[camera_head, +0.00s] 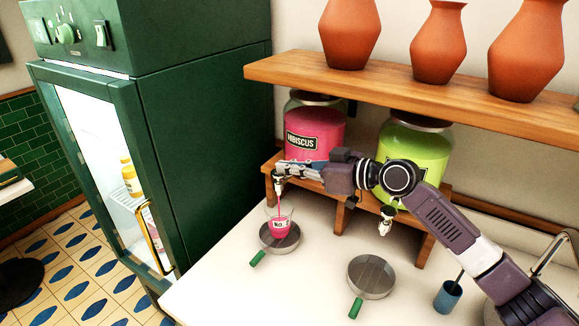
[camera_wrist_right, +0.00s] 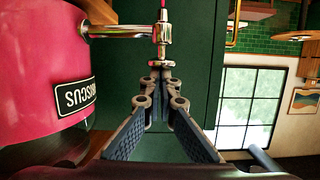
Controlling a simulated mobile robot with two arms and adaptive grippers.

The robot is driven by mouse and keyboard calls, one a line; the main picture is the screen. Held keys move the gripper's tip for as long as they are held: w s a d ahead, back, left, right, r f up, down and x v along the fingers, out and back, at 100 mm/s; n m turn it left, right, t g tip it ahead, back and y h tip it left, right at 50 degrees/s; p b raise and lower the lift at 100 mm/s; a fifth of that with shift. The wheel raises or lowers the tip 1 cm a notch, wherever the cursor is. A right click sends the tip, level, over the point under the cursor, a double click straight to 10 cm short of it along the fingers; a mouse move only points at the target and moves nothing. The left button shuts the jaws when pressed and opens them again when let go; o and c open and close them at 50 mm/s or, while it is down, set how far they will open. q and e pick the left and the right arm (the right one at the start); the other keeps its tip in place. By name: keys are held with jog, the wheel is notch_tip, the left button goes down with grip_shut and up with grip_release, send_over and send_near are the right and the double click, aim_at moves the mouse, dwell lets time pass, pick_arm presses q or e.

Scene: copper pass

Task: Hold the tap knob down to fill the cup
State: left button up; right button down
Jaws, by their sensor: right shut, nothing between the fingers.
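The clear cup (camera_head: 279,226) with a label holds pink liquid and stands upright on a round metal tray with a green handle (camera_head: 270,247). It is under the tap (camera_head: 279,184) of the pink hibiscus jar (camera_head: 318,128). A thin pink stream runs from the tap into the cup. My right gripper (camera_head: 282,168) is shut and empty, its fingertips at the top of the tap. In the right wrist view, upside down, the fingertips (camera_wrist_right: 160,68) meet the tap knob (camera_wrist_right: 162,62), apparently touching it. My left gripper is out of view.
A green jar (camera_head: 416,140) with its own tap (camera_head: 386,220) stands right, behind my arm. An empty round tray (camera_head: 371,276) lies on the counter below. A wooden shelf (camera_head: 420,98) with terracotta vases hangs above. A green fridge (camera_head: 200,140) stands left.

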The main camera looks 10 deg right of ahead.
pick_arm(q)
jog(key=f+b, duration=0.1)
jog(key=b, duration=0.1)
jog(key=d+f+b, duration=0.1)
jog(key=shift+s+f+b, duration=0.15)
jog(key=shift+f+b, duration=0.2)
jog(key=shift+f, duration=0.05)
pick_arm(e)
jog(key=s+d+r, duration=0.5)
jog(key=s+d, duration=0.1)
jog(key=d, duration=0.1)
jog(key=shift+s+r, duration=0.15)
jog(key=shift+s, duration=0.25)
